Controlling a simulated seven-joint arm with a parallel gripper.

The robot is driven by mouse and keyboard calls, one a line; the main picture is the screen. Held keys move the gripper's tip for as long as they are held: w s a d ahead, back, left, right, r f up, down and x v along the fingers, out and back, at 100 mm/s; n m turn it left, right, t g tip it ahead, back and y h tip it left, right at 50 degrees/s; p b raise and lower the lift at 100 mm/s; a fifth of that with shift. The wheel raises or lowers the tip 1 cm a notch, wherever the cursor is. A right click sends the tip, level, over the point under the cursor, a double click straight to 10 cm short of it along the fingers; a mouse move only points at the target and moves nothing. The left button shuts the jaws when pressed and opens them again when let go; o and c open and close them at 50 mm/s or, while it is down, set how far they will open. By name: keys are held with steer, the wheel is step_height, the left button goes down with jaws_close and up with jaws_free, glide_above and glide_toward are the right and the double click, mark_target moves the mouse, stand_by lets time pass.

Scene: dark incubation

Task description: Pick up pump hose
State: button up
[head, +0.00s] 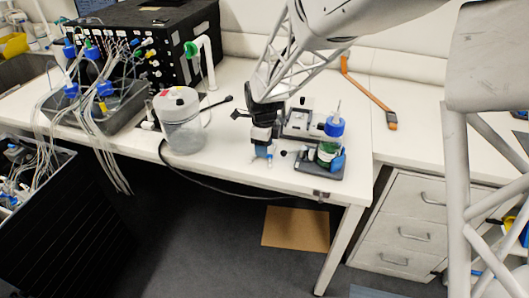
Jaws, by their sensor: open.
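My gripper (262,155) hangs over the right part of the white bench, near its front edge, pointing down. Its small light-blue tips look apart, with nothing visible between them. No single thing is clearly the pump hose. A small pump-like device (299,122) stands just right of my gripper. Beside it a dark tray (318,172) bears a green bottle with a blue cap (334,127), and a thin pale tube (338,107) rises from the cap. A thin dark hose or cable (222,102) lies left of my gripper, beside a clear, white-lidded container (182,122).
A black box (150,40) with many tubes stands at the back left, with tubed bottles in a grey tray (120,108) before it. A white bent pipe (208,62) rises beside the box. An orange tool (368,92) lies at right. A dark cable (215,186) hangs below the bench front.

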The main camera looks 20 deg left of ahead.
steer(key=shift+f, duration=0.8)
jaws_close()
